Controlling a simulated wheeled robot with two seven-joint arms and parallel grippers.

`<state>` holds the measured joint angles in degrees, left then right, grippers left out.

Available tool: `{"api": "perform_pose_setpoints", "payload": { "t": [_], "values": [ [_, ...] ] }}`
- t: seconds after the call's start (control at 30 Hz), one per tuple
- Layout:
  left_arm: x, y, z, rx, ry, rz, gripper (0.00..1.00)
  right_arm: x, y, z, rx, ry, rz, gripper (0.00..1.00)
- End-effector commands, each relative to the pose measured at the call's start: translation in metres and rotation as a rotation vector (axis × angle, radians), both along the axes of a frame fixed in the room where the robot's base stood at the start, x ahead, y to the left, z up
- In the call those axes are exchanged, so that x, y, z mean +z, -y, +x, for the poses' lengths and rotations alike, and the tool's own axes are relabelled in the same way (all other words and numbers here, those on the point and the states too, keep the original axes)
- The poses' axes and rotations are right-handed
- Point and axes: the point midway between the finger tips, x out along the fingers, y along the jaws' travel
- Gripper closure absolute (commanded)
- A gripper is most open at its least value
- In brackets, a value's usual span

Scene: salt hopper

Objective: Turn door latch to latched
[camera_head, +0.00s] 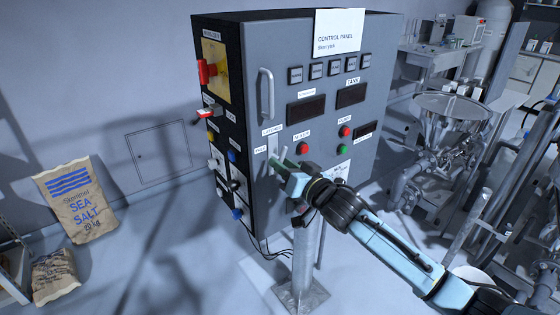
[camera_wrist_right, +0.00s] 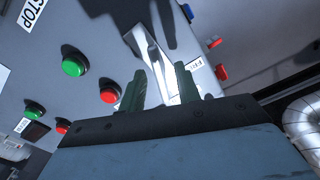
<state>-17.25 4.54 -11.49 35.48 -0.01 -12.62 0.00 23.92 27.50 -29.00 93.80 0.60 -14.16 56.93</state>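The door latch (camera_head: 273,148) is a pale metal plate with a lever, low on the left of the grey control panel door (camera_head: 300,65). Its labels read LATCHED above and FREE to the left. In the right wrist view the silver latch (camera_wrist_right: 150,48) shows ahead of my right gripper, with the FREE label beside it. My right gripper (camera_head: 279,164) is at the latch; in the wrist view its green fingers (camera_wrist_right: 158,80) stand apart, with the latch lever between them. Contact cannot be told. The gripper partly hides the latch in the head view. My left gripper is not in view.
A door handle (camera_head: 266,94) is above the latch. Red and green buttons, including a red one (camera_head: 303,149), are close on the right. A red switch (camera_head: 207,71) sticks out on the cabinet's left side. Salt sacks (camera_head: 76,203) are at left; metal equipment (camera_head: 450,130) is at right.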

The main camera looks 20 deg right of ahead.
Motion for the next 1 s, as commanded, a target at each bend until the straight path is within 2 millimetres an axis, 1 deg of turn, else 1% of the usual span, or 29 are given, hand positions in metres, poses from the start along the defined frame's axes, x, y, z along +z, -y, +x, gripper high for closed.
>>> {"api": "perform_pose_setpoints", "payload": {
  "t": [0.1,0.2,0.53,0.57,0.7,0.8,1.0],
  "values": [
    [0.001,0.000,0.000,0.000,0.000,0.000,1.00,0.000,-0.004,0.011,0.000,0.001,-0.001,0.67],
    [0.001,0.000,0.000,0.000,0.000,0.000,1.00,0.000,-0.006,0.016,-0.001,0.000,0.000,0.67],
    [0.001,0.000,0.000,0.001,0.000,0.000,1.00,0.000,-0.007,0.019,0.000,0.000,0.000,0.67],
    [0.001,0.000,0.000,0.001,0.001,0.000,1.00,0.000,-0.007,0.019,0.000,0.000,0.000,0.70],
    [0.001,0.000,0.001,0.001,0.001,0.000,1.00,0.000,-0.007,0.019,0.000,0.000,0.000,0.88],
    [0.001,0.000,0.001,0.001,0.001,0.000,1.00,0.000,-0.007,0.018,0.000,0.000,0.000,1.00],
    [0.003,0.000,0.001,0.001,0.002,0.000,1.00,0.000,-0.006,0.019,-0.001,0.008,-0.026,1.00]
  ]
}}
